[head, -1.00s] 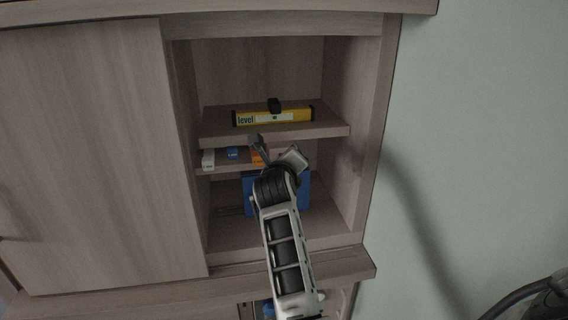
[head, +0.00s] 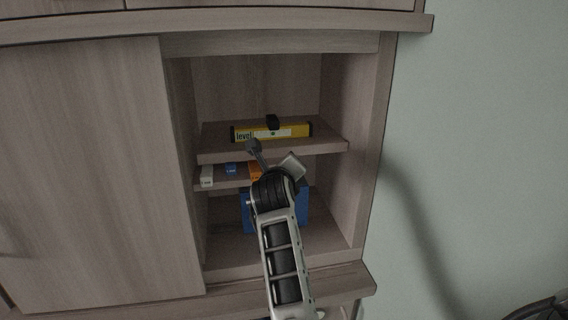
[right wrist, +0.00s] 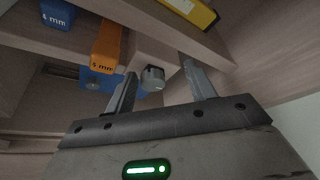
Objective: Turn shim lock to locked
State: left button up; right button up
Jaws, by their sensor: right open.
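A small round grey knob (right wrist: 152,78), likely the shim lock, sits on the front of a wooden block at the shelf edge in the right wrist view. My right gripper (right wrist: 159,68) is open, its two fingers on either side of the knob with gaps visible; contact cannot be told. In the head view my right gripper (head: 274,158) reaches into the open cabinet and hides the knob. The orange shim (right wrist: 106,48) and blue shim (right wrist: 57,15) lie left of the knob. My left gripper is out of view.
A yellow level (head: 272,133) lies on the upper shelf (head: 325,145). A blue box (head: 303,205) stands behind my gripper in the lower compartment. The cabinet's right side wall (head: 345,130) and left door panel (head: 90,170) bound the opening.

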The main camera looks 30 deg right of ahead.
pick_arm(q)
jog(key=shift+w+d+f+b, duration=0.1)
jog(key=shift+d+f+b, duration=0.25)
jog(key=shift+b, duration=0.75)
pick_arm(e)
jog(key=s+a+r, duration=0.7)
jog(key=s+r, duration=0.4)
jog(key=s, duration=0.1)
jog(key=shift+a, duration=0.2)
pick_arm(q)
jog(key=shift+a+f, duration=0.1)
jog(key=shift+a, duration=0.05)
pick_arm(e)
jog(key=shift+d, duration=0.1)
